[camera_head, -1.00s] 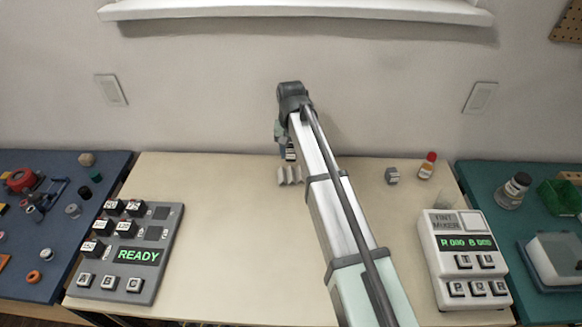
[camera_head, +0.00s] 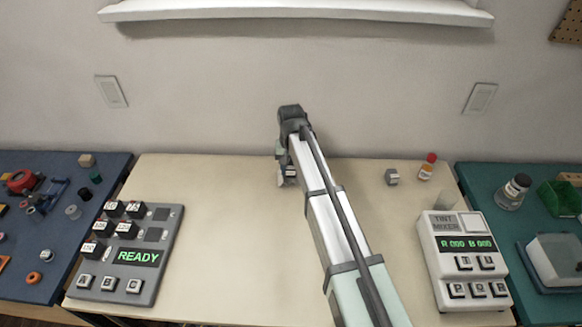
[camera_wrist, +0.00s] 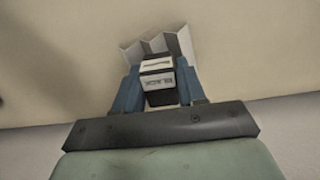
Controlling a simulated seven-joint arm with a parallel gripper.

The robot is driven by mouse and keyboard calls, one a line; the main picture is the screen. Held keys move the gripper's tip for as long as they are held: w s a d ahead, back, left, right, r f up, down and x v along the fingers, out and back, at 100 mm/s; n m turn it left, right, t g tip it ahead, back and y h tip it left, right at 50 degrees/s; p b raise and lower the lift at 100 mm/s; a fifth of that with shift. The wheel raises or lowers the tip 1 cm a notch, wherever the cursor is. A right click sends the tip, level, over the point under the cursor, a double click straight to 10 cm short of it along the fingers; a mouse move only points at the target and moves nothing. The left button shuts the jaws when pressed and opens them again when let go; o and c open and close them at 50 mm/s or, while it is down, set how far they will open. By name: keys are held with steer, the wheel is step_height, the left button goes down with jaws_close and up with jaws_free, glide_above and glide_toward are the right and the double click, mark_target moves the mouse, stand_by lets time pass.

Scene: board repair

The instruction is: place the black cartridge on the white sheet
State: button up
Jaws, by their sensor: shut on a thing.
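My gripper (camera_wrist: 158,76) is shut on the black cartridge (camera_wrist: 158,97), one blue finger on each side in the wrist view. The cartridge has a white label with dark lettering. The white sheet (camera_wrist: 183,40) is pleated and shows just past the cartridge, which overlaps it in the picture. I cannot tell whether the cartridge touches the sheet. In the head view my gripper (camera_head: 287,176) is low at the back of the cream table, and the sheet is largely hidden behind it.
A grey panel reading READY (camera_head: 138,257), with several black cartridges in it, stands at left. A tint mixer (camera_head: 462,254) stands at right. A small grey cube (camera_head: 392,177) and a red-capped bottle (camera_head: 427,167) are at the back right.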

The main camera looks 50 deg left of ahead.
mark_target(291, 166)
steer(key=o, duration=1.1)
steer(key=shift+c, duration=0.2)
steer(key=shift+r, duration=0.15)
step_height(291, 166, up, 12)
